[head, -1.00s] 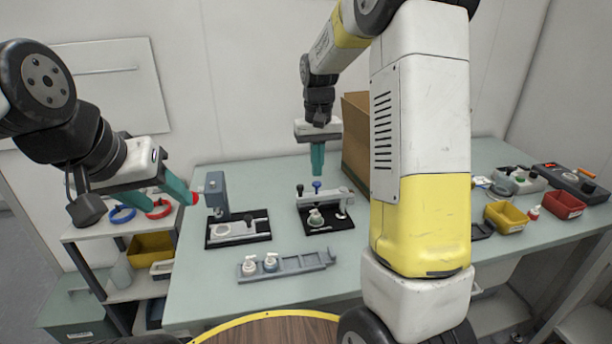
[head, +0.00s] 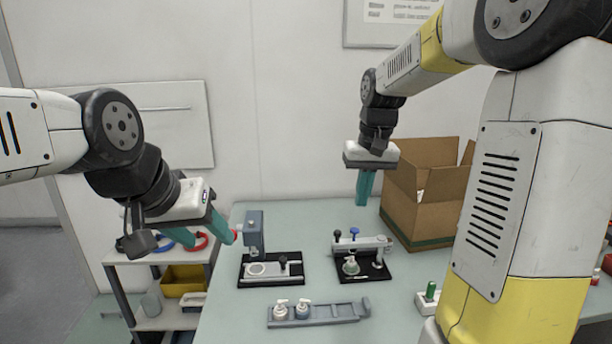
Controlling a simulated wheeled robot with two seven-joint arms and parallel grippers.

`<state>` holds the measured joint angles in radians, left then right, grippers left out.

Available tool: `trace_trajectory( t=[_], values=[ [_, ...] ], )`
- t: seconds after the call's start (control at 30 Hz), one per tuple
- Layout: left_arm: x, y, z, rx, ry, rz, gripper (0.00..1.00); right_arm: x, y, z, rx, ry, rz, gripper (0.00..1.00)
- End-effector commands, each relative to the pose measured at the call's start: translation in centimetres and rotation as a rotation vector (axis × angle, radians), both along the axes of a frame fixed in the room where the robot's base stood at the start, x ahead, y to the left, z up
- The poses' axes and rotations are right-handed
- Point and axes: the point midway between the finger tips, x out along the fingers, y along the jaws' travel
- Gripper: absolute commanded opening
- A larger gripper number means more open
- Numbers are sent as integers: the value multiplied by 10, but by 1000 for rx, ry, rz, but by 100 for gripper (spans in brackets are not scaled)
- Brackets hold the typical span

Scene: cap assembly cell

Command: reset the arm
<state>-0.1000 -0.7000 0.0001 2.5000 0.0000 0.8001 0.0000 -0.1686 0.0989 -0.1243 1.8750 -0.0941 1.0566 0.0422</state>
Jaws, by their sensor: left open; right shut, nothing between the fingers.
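My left gripper (head: 205,236) is at the left, tilted downward with its teal fingers apart. It hangs in front of the shelf and beside the table's left edge. A red tip shows by its right finger, close to the grey press fixture (head: 254,232); I cannot tell whether they touch. My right gripper (head: 364,190) points straight down with its teal fingers together and nothing visible between them. It is above the back of the table, left of the cardboard box (head: 432,205), higher than the clamp fixture (head: 365,250).
A grey tray (head: 340,311) with two white pump heads (head: 291,310) lies at the table front. A yellow bin (head: 182,281) sits on the left shelf. My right arm's large links cover the right side. The table (head: 222,318) is clear at front left.

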Motion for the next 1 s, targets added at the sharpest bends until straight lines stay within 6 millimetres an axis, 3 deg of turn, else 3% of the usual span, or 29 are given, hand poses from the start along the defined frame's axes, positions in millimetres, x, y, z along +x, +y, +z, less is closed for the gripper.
trace_trajectory(
  t=[0.03, 0.2, 0.4, 0.5, 0.7, 1.0],
  values=[
    [0, 0, 0, 0, 0, 0, 52, -20, 0, 14, 21, -41, -1, 0],
    [0, 0, 0, 0, 0, 0, 52, -81, 5, 38, 72, -172, 5, 0],
    [0, 0, 0, 0, 0, 0, 52, -147, 13, 43, 109, -317, 10, 0],
    [0, 0, 0, 0, 0, 0, 52, -170, 16, 40, 117, -371, 10, 0],
    [0, 0, 0, 0, 0, 0, 52, -190, 19, 34, 122, -424, 12, 0],
    [0, 0, 0, 0, 0, 0, 52, -192, 20, 33, 122, -428, 11, 0]
  ],
)
